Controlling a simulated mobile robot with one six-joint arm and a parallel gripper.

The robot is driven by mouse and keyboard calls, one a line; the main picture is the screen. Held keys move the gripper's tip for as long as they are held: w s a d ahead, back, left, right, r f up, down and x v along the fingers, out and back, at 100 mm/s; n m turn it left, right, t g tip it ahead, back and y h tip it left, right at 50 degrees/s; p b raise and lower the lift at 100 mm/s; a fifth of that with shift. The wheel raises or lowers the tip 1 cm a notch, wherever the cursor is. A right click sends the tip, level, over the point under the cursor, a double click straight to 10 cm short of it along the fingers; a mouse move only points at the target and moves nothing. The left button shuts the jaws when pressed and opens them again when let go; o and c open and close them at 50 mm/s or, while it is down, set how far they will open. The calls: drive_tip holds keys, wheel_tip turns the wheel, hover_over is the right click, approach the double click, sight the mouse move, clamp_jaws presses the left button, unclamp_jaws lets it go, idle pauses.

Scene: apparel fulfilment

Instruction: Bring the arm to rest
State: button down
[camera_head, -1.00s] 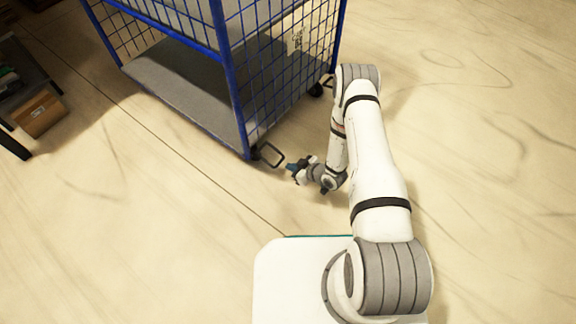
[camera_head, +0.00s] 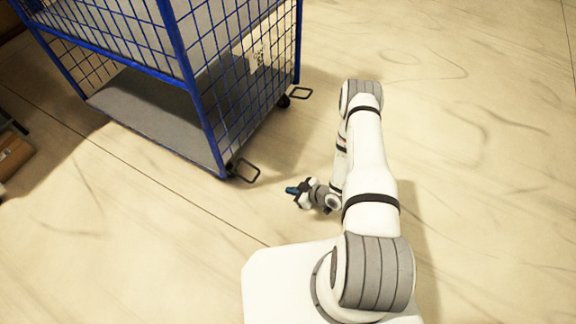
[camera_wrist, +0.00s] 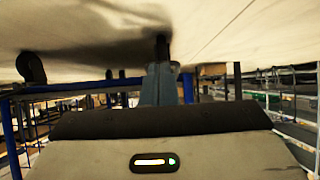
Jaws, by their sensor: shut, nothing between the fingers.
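My arm is folded above my white base in the head view, with its forearm bent back down. My gripper (camera_head: 292,190) is to the left of the arm, in front of the cart's near corner and apart from it. In the wrist view, the fingers of my gripper (camera_wrist: 161,60) are together, with nothing between them.
A blue wire cage cart (camera_head: 190,90) with a grey lower deck (camera_head: 150,110) stands at the upper left, black loops at its lower corners. A brown box (camera_head: 12,155) is at the left edge. The pale floor (camera_head: 480,190) at the right is clear.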

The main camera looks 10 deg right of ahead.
drive_tip(key=w+d+r+m+h+p, duration=0.1)
drive_tip(key=w+d+r+h+p, duration=0.2)
drive_tip(key=r, duration=0.7)
drive_tip(key=w+d+r+h+p, duration=0.1)
drive_tip(key=w+d+r+p, duration=0.3)
drive_tip(key=r, duration=0.7)
drive_tip(key=w+d+r+m+h+p, duration=0.15)
drive_tip(key=w+r+p, duration=0.3)
drive_tip(key=r, duration=0.55)
wheel_tip(320, 180, up, 25)
drive_tip(key=s+d+m+g+h+p, duration=0.1)
drive_tip(key=s+d+m+h+p, duration=0.2)
drive_tip(key=p, duration=0.4)
drive_tip(key=s+a+r+m+g+p, duration=0.1)
drive_tip(key=s+r+p, duration=0.5)
drive_tip(key=s+r, duration=0.6)
drive_tip(key=s+a+r+m+g+p, duration=0.2)
drive_tip(key=s+a+r+m+p, duration=0.2)
drive_tip(key=s+r, duration=0.9)
wheel_tip(320, 180, up, 6)
drive_tip(key=a+p, duration=0.1)
drive_tip(key=p, duration=0.1)
drive_tip(key=shift+s+a+r+p, duration=0.15)
drive_tip(key=shift+s+a+p, duration=0.05)
drive_tip(key=shift+p, duration=0.1)
drive_tip(key=shift+w+h, duration=0.15)
drive_tip(key=shift+h, duration=0.1)
